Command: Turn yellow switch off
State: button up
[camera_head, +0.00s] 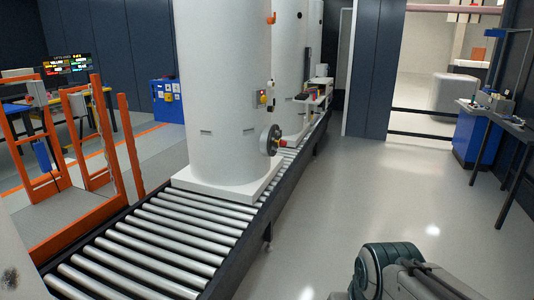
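A large white tank (222,80) stands upright on a roller conveyor (165,230). On the tank's right side is a small box with yellow and red parts (262,98), which looks like the yellow switch. It is too small to tell which position it is in. Just right of it is a small grey fitting, and below is a round grey flange (270,140) with a red part. Part of my arm shows at the bottom right, well apart from the tank. My gripper is not in the picture.
Orange frames (112,165) stand left of the conveyor, with a blue cabinet (167,100) behind. More white tanks stand farther along the conveyor. The grey floor (350,190) to the right is clear up to a dark bench (505,125) at the right wall.

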aim_at(264, 99)
jog(key=i, duration=3.35)
jog(key=u, duration=0.5)
